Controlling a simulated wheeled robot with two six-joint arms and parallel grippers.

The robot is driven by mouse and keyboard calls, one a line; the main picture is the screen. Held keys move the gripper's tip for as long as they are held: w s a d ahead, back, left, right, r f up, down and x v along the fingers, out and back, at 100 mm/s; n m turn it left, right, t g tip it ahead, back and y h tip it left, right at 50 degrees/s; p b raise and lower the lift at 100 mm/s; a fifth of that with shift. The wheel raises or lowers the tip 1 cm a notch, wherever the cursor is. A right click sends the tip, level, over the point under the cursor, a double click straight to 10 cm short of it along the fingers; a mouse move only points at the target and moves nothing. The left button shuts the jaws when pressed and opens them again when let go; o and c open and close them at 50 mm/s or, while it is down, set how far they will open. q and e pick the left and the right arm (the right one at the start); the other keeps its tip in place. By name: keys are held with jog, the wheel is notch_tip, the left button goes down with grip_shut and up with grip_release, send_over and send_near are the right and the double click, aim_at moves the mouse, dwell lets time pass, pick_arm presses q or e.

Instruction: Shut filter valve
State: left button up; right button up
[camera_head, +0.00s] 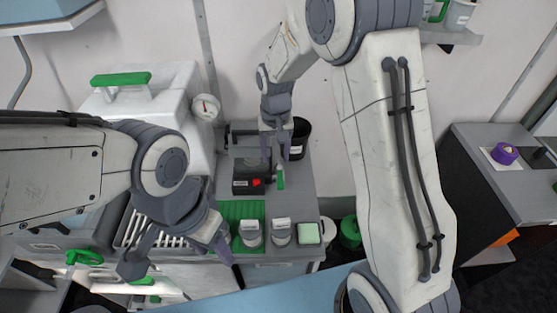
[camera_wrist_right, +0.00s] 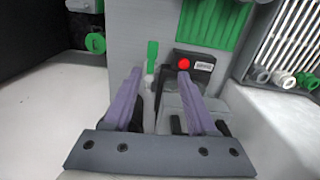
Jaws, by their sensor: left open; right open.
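A small upright green lever (camera_head: 280,178) stands beside a black box with a red button (camera_head: 256,182) on the grey bench; I cannot tell for certain whether it is the filter valve's handle. In the right wrist view the green lever (camera_wrist_right: 152,54) rises from a pale stem, ahead of the purple fingers. My right gripper (camera_head: 275,158) is open and empty, pointing down just behind the lever, apart from it as far as I can tell. It also shows in the wrist view (camera_wrist_right: 161,80). My left gripper (camera_head: 178,258) is open and empty at lower left.
A white tank with a green handle (camera_head: 121,79) and a gauge (camera_head: 205,108) stands at the back left. White-capped items (camera_head: 251,233) and a green-topped block (camera_head: 308,233) sit at the bench front. A green valve handle (camera_head: 84,257) is at lower left. A black cup (camera_head: 299,138) stands near my right gripper.

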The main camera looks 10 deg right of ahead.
aim_at(280, 179)
jog(key=shift+m, duration=0.4)
jog(key=f+p, duration=0.1)
jog(key=f, duration=0.2)
jog(key=w+d+f+p, duration=0.1)
jog(key=f, duration=0.3)
jog(key=f+p, duration=0.1)
jog(key=f, duration=0.3)
jog(key=shift+w+d+f, duration=0.25)
jog(key=shift+w+d, duration=0.05)
jog(key=shift+d, duration=0.1)
grip_shut()
dwell(0.5)
